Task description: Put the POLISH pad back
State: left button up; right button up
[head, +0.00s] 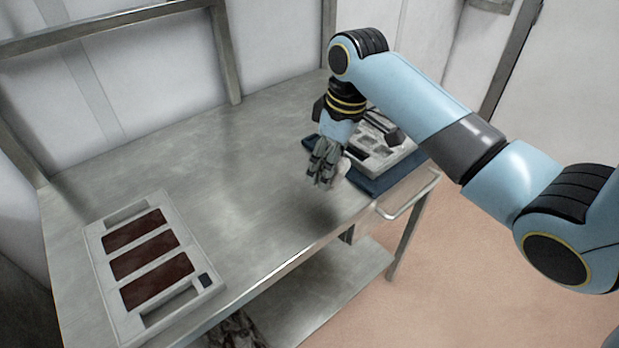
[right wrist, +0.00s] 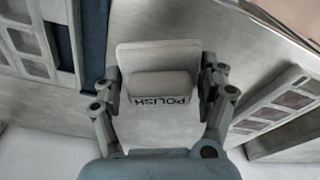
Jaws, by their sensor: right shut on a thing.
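The POLISH pad (right wrist: 150,56) is a pale grey plate with a raised block bearing the word POLISH, upside down in the right wrist view. My right gripper (right wrist: 160,86) is shut on that block, one finger on each side. In the head view my right gripper (head: 322,172) points down above the table, just left of a blue mat. A pale edge of the pad (head: 343,166) shows beside the fingers; the rest is hidden behind them. I cannot tell the gap between pad and table. My left gripper is out of view.
A grey compartmented tray (head: 401,154) lies on the blue mat (head: 383,182) at the table's right end. A pale mould (head: 98,262) with three dark red cavities lies at the left front. The steel table (head: 220,175) is clear between them. A rail handle (head: 410,200) juts out at right.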

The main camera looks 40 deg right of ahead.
send_over(308, 188)
jog(key=f, duration=0.2)
jog(key=shift+s+d+f, duration=0.1)
jog(key=shift+s+f, duration=0.25)
jog(key=shift+w+f, duration=0.1)
jog(key=shift+f, duration=0.1)
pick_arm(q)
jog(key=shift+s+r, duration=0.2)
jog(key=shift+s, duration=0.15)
pick_arm(e)
jog(key=shift+f, duration=1.9)
jog(key=o, duration=1)
jog(key=shift+f, duration=0.15)
